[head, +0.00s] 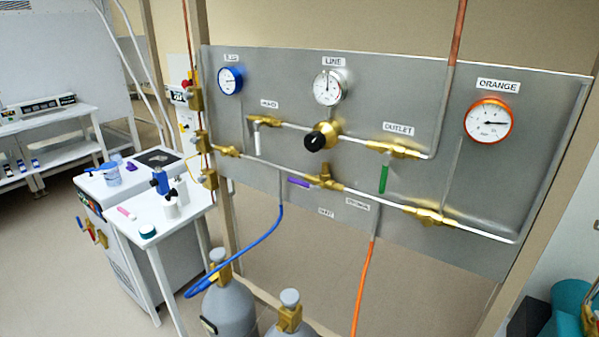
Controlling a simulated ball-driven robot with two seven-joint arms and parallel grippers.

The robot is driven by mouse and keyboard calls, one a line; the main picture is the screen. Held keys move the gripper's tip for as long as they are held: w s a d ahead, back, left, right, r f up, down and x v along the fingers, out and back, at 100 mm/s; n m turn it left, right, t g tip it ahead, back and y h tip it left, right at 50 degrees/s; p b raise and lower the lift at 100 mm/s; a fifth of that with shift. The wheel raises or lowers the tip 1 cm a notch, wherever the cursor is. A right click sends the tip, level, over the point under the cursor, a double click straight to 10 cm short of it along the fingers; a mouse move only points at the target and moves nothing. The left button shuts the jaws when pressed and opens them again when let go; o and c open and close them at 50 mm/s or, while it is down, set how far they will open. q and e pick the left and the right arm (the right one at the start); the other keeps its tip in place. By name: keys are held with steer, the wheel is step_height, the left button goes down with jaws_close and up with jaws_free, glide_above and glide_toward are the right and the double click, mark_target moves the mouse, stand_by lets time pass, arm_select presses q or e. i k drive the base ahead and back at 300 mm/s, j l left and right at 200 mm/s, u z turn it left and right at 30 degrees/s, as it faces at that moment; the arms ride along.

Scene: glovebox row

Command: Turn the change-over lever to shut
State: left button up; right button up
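A grey gas panel (300,80) fills the middle and right of the view. A purple lever (299,182) sits at the brass fitting (325,178) on the lower pipe; it lies nearly level and points left. It looks like the change-over lever, but I cannot read a label naming it. A green lever (383,178) hangs down below the outlet valve (394,149). A white lever (257,140) hangs down at the upper left valve. Small labels (326,213) under the purple lever are too blurred to read surely. Neither of my grippers is in view.
Blue (230,80), line (329,87) and orange (489,121) gauges sit along the top. A black knob (316,140) sticks out. A blue hose (268,236) and an orange hose (364,285) hang in front. Gas cylinders (231,302) stand below; a white cart (150,215) is left.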

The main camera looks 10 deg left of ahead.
mark_target(317, 188)
steer(key=i+j+u, duration=0.2)
steer(key=i, duration=0.3)
steer(key=j+z, duration=0.1)
steer(key=z, duration=0.35)
steer(key=j+z, duration=0.1)
steer(key=z, duration=0.35)
steer(key=j+z, duration=0.1)
steer(key=z, duration=0.35)
steer(key=k+z, duration=0.15)
steer(key=z, duration=0.3)
